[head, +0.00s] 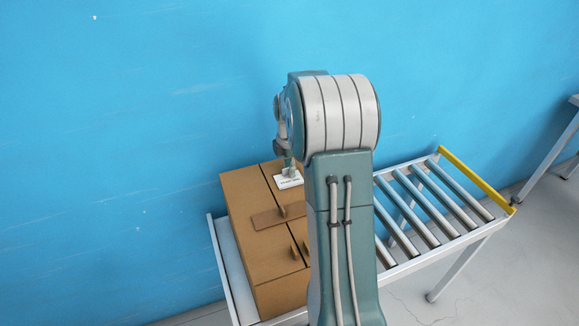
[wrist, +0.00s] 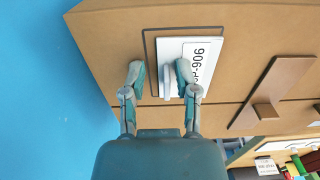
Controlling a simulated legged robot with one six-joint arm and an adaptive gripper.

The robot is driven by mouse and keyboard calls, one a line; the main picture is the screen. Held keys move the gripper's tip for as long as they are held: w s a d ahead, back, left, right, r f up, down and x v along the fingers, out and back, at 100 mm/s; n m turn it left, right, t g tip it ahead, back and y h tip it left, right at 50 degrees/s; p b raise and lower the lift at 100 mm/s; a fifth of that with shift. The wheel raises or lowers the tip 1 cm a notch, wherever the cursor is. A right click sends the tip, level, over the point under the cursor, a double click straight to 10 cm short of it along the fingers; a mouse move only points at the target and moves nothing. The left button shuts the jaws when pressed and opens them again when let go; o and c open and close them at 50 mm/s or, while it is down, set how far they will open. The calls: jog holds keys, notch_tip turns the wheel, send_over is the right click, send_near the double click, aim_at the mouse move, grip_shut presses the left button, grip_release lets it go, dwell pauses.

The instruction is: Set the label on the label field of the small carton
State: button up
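The white label (wrist: 208,60), printed with dark characters, lies at the carton's top face, over a dark-outlined label field (wrist: 149,45). The outline shows along the label's left and upper sides, so the label sits off-centre in it. An upright pale tab (wrist: 167,82) stands on the label. My gripper (wrist: 158,75) has its two fingers apart on either side of the tab, with a clear gap on the left; the right finger is close to it and hides part of the print. In the head view the label (head: 289,181) is on the brown carton (head: 243,191), below my gripper (head: 289,168).
A brown strip with a raised tab (wrist: 280,88) lies across the carton seam, right of the label. The cartons stand on a light table with a roller section (head: 432,205) and a yellow end bar (head: 475,178). A blue wall (head: 130,130) is close behind. My arm hides part of the cartons.

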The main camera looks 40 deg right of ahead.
jog(key=shift+d, duration=0.15)
jog(key=shift+r, duration=0.2)
notch_tip(320, 180, up, 12)
jog(key=s+a+r+m+t, duration=0.1)
jog(key=s+a+r+m, duration=0.3)
jog(key=a, duration=0.4)
jog(key=s+a+m+t, duration=0.4)
jog(key=s+a+m, duration=0.7)
jog(key=s+a, duration=0.5)
jog(key=s, duration=0.3)
jog(key=shift+s+a+f+t, duration=0.15)
jog(key=shift+s+f+t, duration=0.1)
jog(key=shift+f+t, duration=0.05)
